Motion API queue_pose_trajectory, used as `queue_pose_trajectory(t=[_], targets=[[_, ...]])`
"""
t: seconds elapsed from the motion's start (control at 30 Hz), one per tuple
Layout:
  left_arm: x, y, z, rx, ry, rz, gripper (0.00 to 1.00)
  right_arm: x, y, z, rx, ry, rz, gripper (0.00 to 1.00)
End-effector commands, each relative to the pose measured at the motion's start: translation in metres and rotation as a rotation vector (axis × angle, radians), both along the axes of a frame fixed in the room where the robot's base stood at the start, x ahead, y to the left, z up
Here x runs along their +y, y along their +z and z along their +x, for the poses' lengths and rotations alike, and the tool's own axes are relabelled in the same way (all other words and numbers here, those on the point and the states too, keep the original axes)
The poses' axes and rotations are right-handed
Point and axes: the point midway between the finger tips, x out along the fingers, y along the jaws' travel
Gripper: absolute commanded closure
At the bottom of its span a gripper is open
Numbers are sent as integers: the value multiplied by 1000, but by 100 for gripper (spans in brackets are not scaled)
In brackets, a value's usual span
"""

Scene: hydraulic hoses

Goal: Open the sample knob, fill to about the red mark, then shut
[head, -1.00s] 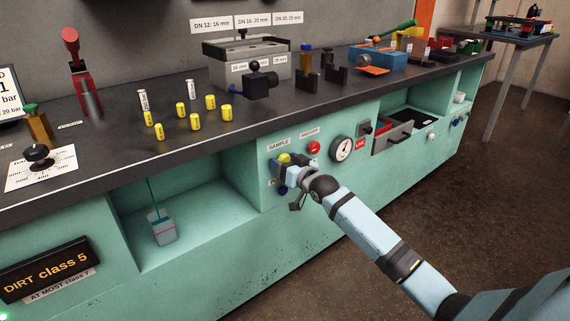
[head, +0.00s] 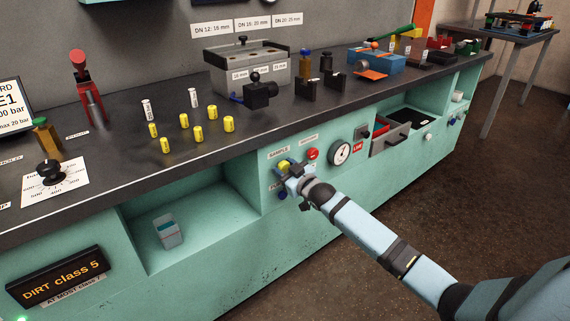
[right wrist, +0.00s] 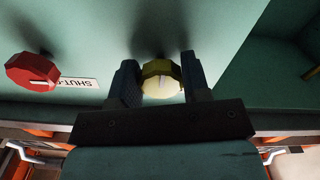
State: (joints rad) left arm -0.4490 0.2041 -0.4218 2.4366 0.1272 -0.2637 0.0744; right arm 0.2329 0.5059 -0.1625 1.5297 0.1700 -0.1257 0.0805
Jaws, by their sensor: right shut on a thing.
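The yellow sample knob (head: 284,165) is on the green front panel, below the SAMPLE label (head: 279,152). My right gripper (head: 288,169) is at the knob, partly covering it. In the right wrist view the knob (right wrist: 161,82) sits between the two dark fingers, and the gripper (right wrist: 160,78) is shut on it. The small clear sample container (head: 168,232) stands in the open recess at left, with a blue-green band of liquid in it. No stream shows above it. I cannot make out the red mark. My left gripper is out of view.
A red knob (head: 313,153) with a SHUT-OFF label sits close right of the sample knob, and a blue knob (head: 282,195) is below. A round gauge (head: 339,153) is further right. Yellow caps and fittings stand on the dark benchtop (head: 120,172).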

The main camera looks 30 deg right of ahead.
Motion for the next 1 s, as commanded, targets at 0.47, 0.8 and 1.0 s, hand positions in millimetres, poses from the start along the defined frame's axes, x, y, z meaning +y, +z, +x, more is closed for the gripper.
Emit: queue_pose_trajectory(t=[0.47,0.8,1.0], targets=[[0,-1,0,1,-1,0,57,0,-1,0,-1,0,0,31],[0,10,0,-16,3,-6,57,-1,1,-19,1,1,1,31],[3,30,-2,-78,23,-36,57,-4,2,-61,3,0,0,31]])
